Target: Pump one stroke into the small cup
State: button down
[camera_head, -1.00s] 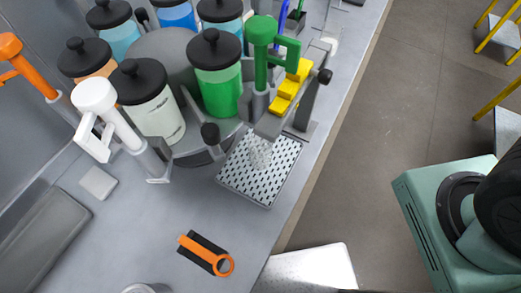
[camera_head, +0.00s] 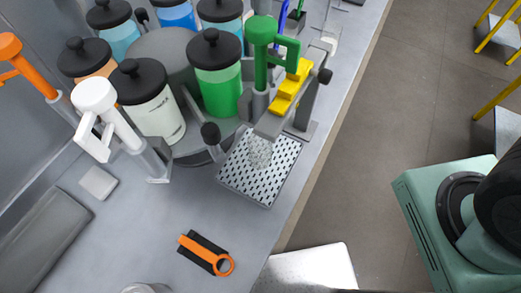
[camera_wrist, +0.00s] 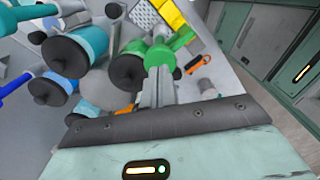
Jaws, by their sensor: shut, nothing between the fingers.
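A small clear, speckled cup (camera_head: 260,152) stands on the perforated drip tray (camera_head: 232,180), below the grey spout arm (camera_head: 270,122) of the green pump. The green pump handle (camera_head: 262,40) stands upright beside the green-filled jar (camera_head: 220,90). In the wrist view the green handle (camera_wrist: 157,54) lies just beyond my gripper (camera_wrist: 158,72). The gripper's grey fingers look shut and empty, pointing towards the handle. I cannot tell whether they touch it. My gripper does not show in the head view. The liquid level in the cup cannot be made out.
Several black-lidded jars surround the grey hub (camera_head: 165,50). A white pump (camera_head: 95,95) and an orange pump (camera_head: 12,50) stand at left. Yellow stepped blocks (camera_head: 290,88) sit beside the green pump.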

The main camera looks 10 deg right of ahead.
aim_at(261, 23)
jog(key=shift+f, duration=0.1)
jog(key=shift+f+b, duration=1.5)
jog(key=shift+f, duration=0.8)
jog(key=shift+r, duration=0.1)
jog(key=shift+r+p, duration=2.25)
jog(key=shift+r, duration=0.1)
notch_tip(261, 23, up, 6)
jog(key=p, duration=0.5)
jog(key=shift+p, duration=0.3)
